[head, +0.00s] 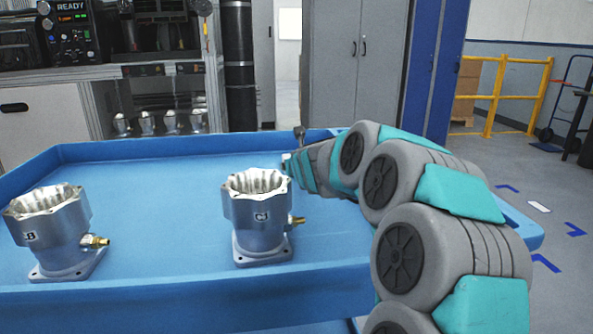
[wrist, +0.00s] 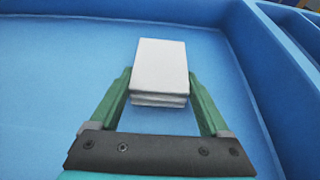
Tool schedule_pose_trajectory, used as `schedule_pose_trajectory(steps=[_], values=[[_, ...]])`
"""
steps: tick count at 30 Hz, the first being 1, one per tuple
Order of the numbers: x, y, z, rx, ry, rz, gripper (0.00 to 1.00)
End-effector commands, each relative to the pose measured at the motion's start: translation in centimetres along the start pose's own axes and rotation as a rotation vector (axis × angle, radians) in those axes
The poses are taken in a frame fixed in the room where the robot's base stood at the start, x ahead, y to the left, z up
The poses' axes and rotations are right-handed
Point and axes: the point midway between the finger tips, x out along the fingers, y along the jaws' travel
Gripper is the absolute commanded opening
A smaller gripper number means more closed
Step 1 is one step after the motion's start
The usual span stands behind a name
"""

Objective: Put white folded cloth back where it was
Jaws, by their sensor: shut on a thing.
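The white folded cloth (wrist: 160,60) is a small stacked block between the two green fingers of my gripper (wrist: 160,78) in the wrist view. The fingers press on its left and right sides. Blue tray floor shows around and beneath it; I cannot tell whether it touches the floor. In the head view my arm reaches over the blue tray (head: 185,150), and its end is beside and behind the middle housing.
A metal housing marked C (head: 260,215) stands upright in the middle of the tray, with a brass fitting on its right. Another housing marked B (head: 52,232) stands at the left. Raised tray walls edge the area. The tray floor between the housings is clear.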

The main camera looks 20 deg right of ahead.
Motion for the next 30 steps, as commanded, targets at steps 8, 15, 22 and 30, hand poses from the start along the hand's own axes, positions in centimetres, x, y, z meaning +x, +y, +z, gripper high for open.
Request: schedule_pose_trajectory(steps=[8,15,22,30], values=[[0.05,-0.04,-0.09,0.000,-0.001,-0.001,0.18],[0.18,-0.06,-0.41,0.001,-0.001,-0.001,0.87],[0.18,-0.05,-0.40,0.001,-0.001,-0.001,1.00],[-0.26,-0.01,0.01,0.000,-0.002,0.000,1.00]])
